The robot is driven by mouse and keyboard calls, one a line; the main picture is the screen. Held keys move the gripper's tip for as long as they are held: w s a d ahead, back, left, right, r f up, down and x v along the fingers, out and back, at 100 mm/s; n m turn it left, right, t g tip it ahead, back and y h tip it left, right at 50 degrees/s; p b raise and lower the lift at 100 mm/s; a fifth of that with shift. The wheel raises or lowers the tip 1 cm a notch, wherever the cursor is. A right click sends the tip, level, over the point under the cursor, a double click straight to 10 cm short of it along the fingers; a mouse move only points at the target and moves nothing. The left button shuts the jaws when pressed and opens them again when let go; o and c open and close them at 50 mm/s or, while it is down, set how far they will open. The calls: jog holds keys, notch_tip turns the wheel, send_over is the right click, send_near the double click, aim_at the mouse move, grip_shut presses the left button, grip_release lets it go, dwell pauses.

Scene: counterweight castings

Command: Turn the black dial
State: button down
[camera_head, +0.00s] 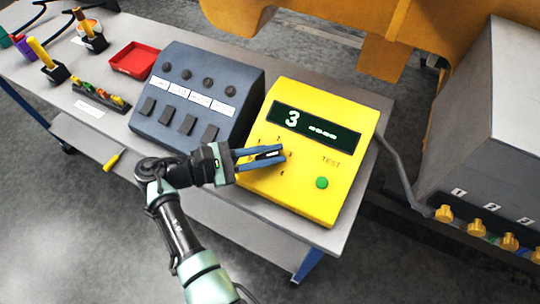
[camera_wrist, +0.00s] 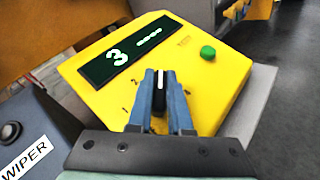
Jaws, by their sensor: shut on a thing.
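The black dial (camera_wrist: 159,92) sits on the sloped face of the yellow test box (camera_head: 345,105). It has a pale pointer line and lies between the blue fingers of my gripper (camera_wrist: 163,88). My gripper is shut on the dial, with a finger on each side of it. In the head view my gripper (camera_head: 268,154) reaches the box's lower left face and mostly hides the dial. Printed numbers ring the dial, some hidden by the fingers. A green button (camera_head: 322,183) marked TEST is to the right.
A blue-grey control box (camera_head: 205,70) with several knobs and switches stands close on the left. A red tray (camera_head: 134,59) and tool holders are farther left on the grey bench (camera_head: 185,205). A grey cabinet (camera_head: 480,120) with yellow knobs stands at right.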

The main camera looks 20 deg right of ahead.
jog(key=shift+f+m+g+y+b, duration=0.2)
jog(key=shift+m+g+y+b, duration=0.2)
jog(key=shift+m+g, duration=0.3)
jog(key=shift+s+g, duration=0.1)
jog(key=shift+g, duration=0.2)
jog(key=c, duration=0.9)
grip_release()
jog(key=shift+o, duration=0.3)
jog(key=shift+r, duration=0.15)
jog(key=shift+a, duration=0.1)
jog(key=b+v, duration=0.1)
jog(key=v, duration=1.1)
jog(key=shift+a+r, duration=0.15)
jog(key=shift+a, duration=0.2)
